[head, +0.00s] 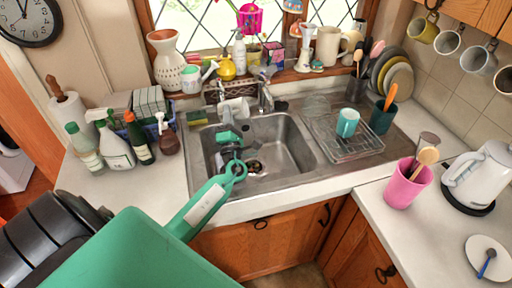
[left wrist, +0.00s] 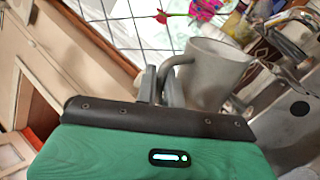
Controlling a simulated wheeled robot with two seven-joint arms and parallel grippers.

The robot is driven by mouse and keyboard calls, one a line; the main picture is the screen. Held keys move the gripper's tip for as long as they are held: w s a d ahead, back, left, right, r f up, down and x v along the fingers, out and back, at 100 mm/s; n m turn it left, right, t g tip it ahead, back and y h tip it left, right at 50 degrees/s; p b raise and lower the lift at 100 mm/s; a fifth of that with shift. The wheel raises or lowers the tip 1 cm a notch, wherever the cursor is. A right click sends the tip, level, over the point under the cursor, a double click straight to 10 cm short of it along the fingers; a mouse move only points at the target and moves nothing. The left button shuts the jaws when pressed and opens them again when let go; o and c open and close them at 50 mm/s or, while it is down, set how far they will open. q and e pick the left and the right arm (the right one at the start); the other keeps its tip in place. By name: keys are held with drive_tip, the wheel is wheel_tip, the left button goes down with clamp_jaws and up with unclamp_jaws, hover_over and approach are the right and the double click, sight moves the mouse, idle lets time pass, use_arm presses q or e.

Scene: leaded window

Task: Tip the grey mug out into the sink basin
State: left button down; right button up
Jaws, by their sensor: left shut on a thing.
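The grey mug (left wrist: 214,75) fills the upper right of the left wrist view, its handle toward my left gripper (left wrist: 158,84). The gripper's fingers are shut on the handle. In the head view the mug (head: 237,109) shows pale and small near the tap, over the back left of the sink. My left gripper (head: 222,114) is at its left side, partly hidden. The inside of the mug cannot be made out. The sink basin (head: 286,147) lies below and in front, with small coloured bits around its drain. My right gripper is in neither view.
The tap (head: 265,95) stands close to the right of the mug. A teal mug (head: 347,122) sits on the drainer rack at right. Bottles (head: 117,146) stand on the left counter. The window sill (head: 300,74) behind is crowded with ornaments. The basin's right half is clear.

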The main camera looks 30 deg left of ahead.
use_arm(q)
drive_tip(key=shift+w+d+y, duration=0.15)
drive_tip(key=shift+y, duration=0.25)
drive_tip(key=shift+w+d+f+m+t+y+b, duration=0.2)
drive_tip(key=shift+d+f+m+t+y+b, duration=0.15)
drive_tip(key=shift+t, duration=0.25)
drive_tip(key=shift+w+d+f+m+t+b, duration=0.15)
drive_tip(key=shift+d+f+m+t+b, duration=0.1)
drive_tip(key=shift+f+m+t+b, duration=0.35)
drive_tip(key=shift+d+f+m+t, duration=0.1)
drive_tip(key=shift+d+m+t, duration=0.1)
drive_tip(key=shift+m+t, duration=0.2)
drive_tip(key=shift+a+f+m+t+h, duration=0.15)
drive_tip(key=shift+f+m+t+h, duration=0.05)
drive_tip(key=shift+m+t+h, duration=0.4)
drive_tip(key=shift+w+f+m+t+h+p, duration=0.1)
drive_tip(key=shift+f+m+t+h+p, duration=0.15)
drive_tip(key=shift+m+t+h, duration=0.45)
drive_tip(key=shift+w+d+f+m+h, duration=0.1)
drive_tip(key=shift+d+f+m+h, duration=0.3)
drive_tip(key=shift+m+h, duration=0.45)
